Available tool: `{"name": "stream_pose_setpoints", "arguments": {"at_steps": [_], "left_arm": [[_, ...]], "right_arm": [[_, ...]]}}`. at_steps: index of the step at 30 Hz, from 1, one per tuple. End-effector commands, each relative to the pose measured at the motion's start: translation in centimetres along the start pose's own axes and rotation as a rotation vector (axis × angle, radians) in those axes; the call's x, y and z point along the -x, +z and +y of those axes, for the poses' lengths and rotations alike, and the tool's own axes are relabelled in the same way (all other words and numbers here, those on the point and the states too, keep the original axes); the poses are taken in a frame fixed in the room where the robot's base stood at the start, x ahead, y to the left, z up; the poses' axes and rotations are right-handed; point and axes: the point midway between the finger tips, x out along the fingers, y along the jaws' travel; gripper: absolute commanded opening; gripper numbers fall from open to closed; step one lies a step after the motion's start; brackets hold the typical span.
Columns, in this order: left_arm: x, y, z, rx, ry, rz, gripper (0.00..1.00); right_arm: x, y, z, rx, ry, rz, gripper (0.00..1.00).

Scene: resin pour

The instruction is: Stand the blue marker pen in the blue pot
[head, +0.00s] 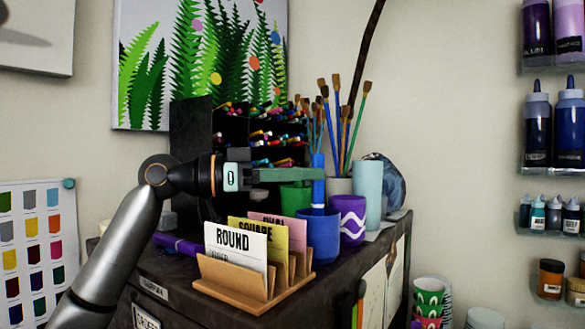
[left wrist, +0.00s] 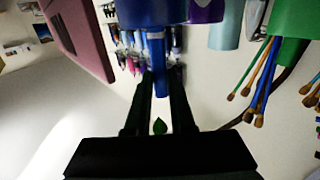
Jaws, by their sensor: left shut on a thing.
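The blue marker pen (head: 318,190) stands upright between the fingertips of my left gripper (head: 312,174), which is shut on it. The blue pot (head: 318,238) stands on the dark cabinet top, directly under the pen in the head view. The pen's lower end meets the pot's mouth there; how deep it reaches is hidden by the pot wall. In the left wrist view the pen (left wrist: 156,50) runs from the fingers (left wrist: 160,82) to the blue pot (left wrist: 150,10) at the top edge. My right gripper is not in view.
A purple pot (head: 348,222), a light blue cup (head: 369,195) and a green pot (head: 295,198) stand close around the blue pot. Brushes (head: 347,125) rise behind. A wooden card holder (head: 235,280) stands in front. A dark marker rack (head: 262,138) stands at the back.

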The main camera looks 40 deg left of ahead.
Motion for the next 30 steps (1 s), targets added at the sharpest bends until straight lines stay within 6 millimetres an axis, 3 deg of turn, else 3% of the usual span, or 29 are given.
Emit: {"name": "stream_pose_setpoints", "arguments": {"at_steps": [13, 14, 23, 30], "left_arm": [[-0.43, 0.39, -0.07, -0.001, -0.001, 0.001, 0.0], [-0.42, 0.39, -0.06, -0.001, -0.001, 0.001, 0.23], [-0.41, 0.39, -0.07, 0.0, -0.001, 0.001, 0.56], [-0.38, 0.42, -0.08, 0.0, -0.001, 0.0, 0.56]], "right_arm": [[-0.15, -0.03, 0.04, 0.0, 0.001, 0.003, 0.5], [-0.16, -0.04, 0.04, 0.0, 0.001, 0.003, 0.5], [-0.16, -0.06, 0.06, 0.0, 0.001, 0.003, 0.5], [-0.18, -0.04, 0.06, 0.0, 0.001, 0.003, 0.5]]}}
